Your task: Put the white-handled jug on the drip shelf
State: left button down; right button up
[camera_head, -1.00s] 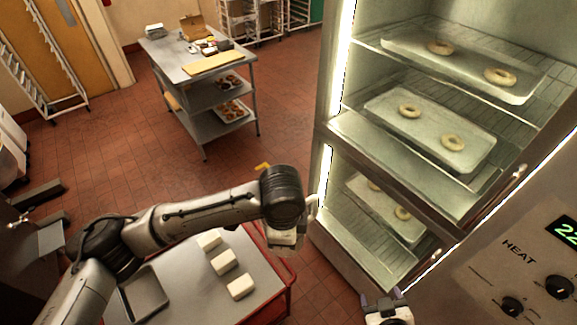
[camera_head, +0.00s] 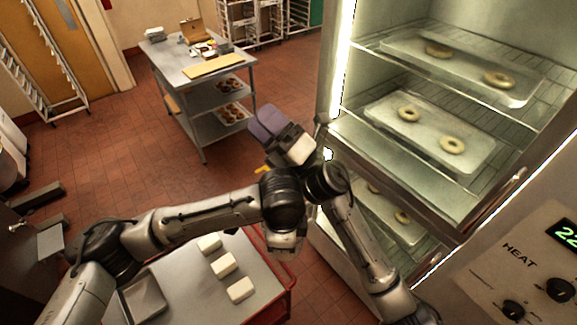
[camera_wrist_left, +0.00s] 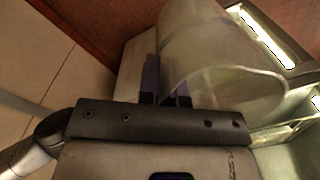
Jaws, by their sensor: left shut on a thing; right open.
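In the left wrist view, a pale, see-through-looking cylindrical vessel (camera_wrist_left: 215,50), which looks like the jug, lies across the picture with its mouth toward the lower right. My left gripper (camera_wrist_left: 167,92) is shut on it; its purple fingers are at the near side, and the grip point is partly hidden. In the head view my left gripper (camera_head: 285,242) is above the cart, its fingers and the jug hidden by the arm. My right gripper (camera_head: 268,122) is open and empty, raised left of the cabinet. I cannot tell which cabinet level is the drip shelf.
The lit cabinet (camera_head: 345,120) on the right is open, with ring doughnuts (camera_head: 452,145) on trays over wire racks. A red-edged cart (camera_head: 205,285) holds several white blocks (camera_head: 241,290). A steel table (camera_head: 190,65) stands at the back. A panel with knobs (camera_head: 512,308) is at lower right.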

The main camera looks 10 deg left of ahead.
jog(key=s+a+f+n+g+h, duration=0.1)
jog(key=s+a+n+g+h, duration=0.4)
jog(key=a+n+g+h, duration=0.75)
notch_tip(320, 180, down, 8)
jog(key=n+h, duration=0.2)
jog(key=n, duration=0.2)
jog(key=w+d+f+m+h, duration=0.1)
jog(key=w+d+f+h, duration=0.1)
jog(key=d+f+h, duration=0.45)
jog(key=w+d+r+m+t+h, duration=0.2)
jog(key=w+d+m+h, duration=0.2)
jog(key=d+h, duration=0.5)
jog(key=s+d+f+y, duration=0.1)
jog(key=d+f+y, duration=0.1)
jog(key=f, duration=0.4)
jog(key=shift+s+d, duration=0.2)
jog(key=shift+d, duration=0.7)
jog(key=shift+g, duration=0.25)
jog(key=shift+c, duration=0.2)
